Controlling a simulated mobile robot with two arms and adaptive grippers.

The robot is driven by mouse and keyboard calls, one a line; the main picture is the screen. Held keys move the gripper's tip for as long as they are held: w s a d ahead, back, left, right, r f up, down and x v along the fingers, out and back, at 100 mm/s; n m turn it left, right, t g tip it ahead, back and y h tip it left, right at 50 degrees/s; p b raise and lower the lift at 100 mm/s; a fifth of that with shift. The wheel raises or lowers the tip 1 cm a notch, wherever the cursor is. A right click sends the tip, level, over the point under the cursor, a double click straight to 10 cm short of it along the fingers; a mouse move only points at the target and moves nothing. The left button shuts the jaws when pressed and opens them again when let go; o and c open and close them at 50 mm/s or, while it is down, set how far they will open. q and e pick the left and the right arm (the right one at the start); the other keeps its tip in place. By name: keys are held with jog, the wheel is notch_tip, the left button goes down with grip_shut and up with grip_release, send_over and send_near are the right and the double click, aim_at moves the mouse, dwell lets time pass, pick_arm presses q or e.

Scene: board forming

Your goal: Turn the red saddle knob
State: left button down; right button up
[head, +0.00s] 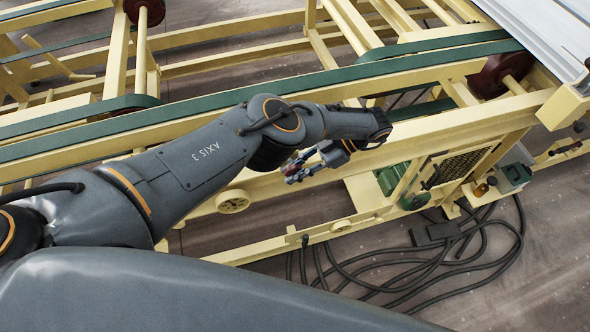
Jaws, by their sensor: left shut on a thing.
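My left arm comes in from the left and reaches over the cream-yellow conveyor frame. My left gripper (294,173) is small in the view, at the near side of the frame's long beam, with its fingers pointing left. It is shut on a small red part, the red saddle knob (291,168), of which only a little shows between the fingers. The knob's mount and its angle are too small and too covered to tell. My right gripper is not in view.
The cream-yellow frame (440,127) with green belts (225,101) crosses the view. A green motor (393,178) and a small control box (514,176) are to the right. Black cables (400,281) lie on the floor.

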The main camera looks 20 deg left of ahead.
aim_at(294, 166)
pick_arm(q)
jog(key=shift+s+f, duration=0.15)
jog(key=shift+f, duration=0.1)
jog(key=c, duration=1.5)
grip_release()
jog(key=shift+r, duration=0.1)
jog(key=shift+w+r, duration=0.25)
jog(key=shift+r, duration=0.6)
notch_tip(294, 166, up, 8)
jog(key=shift+s+r, duration=0.1)
jog(key=shift+s, duration=0.05)
